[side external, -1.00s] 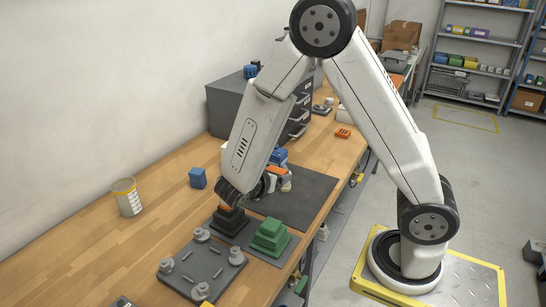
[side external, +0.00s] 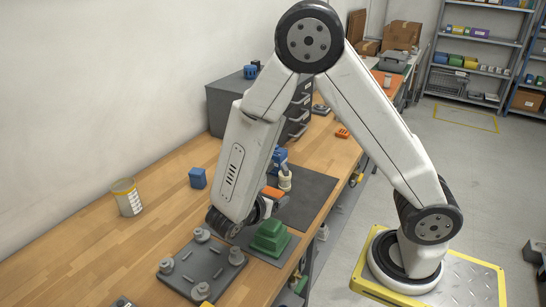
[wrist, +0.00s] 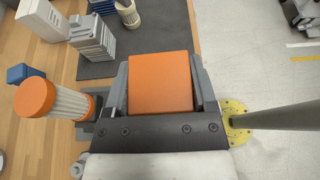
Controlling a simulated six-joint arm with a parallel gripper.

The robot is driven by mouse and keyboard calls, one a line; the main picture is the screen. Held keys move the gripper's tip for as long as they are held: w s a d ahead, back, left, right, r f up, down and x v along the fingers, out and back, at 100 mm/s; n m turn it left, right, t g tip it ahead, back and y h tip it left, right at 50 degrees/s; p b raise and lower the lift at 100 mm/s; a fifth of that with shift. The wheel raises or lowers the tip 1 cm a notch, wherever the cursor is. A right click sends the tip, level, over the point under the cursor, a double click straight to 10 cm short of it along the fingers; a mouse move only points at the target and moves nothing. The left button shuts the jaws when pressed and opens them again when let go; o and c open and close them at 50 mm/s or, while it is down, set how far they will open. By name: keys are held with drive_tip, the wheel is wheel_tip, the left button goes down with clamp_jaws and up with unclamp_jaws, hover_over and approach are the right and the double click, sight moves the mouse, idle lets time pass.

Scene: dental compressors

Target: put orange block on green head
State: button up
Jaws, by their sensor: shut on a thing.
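My gripper (wrist: 161,85) is shut on the orange block (wrist: 160,80), which sits between its two grey fingers in the wrist view. The green head (side external: 269,238) is a stepped green block on a dark plate on the bench. The wrist view does not show the green head.
An orange-capped pleated filter (wrist: 55,100) stands left of the gripper. A grey plate (side external: 202,268) with several round posts lies in front. A dark mat (side external: 313,198) lies behind.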

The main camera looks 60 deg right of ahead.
sight(271, 223)
drive_tip(key=shift+f, duration=1.1)
drive_tip(key=shift+f, duration=1.8)
drive_tip(key=shift+f, duration=0.15)
drive_tip(key=o, duration=1.3)
drive_tip(key=shift+a+r, duration=0.1)
drive_tip(key=shift+r, duration=0.15)
drive_tip(key=v, duration=1.1)
drive_tip(key=shift+a, duration=0.4)
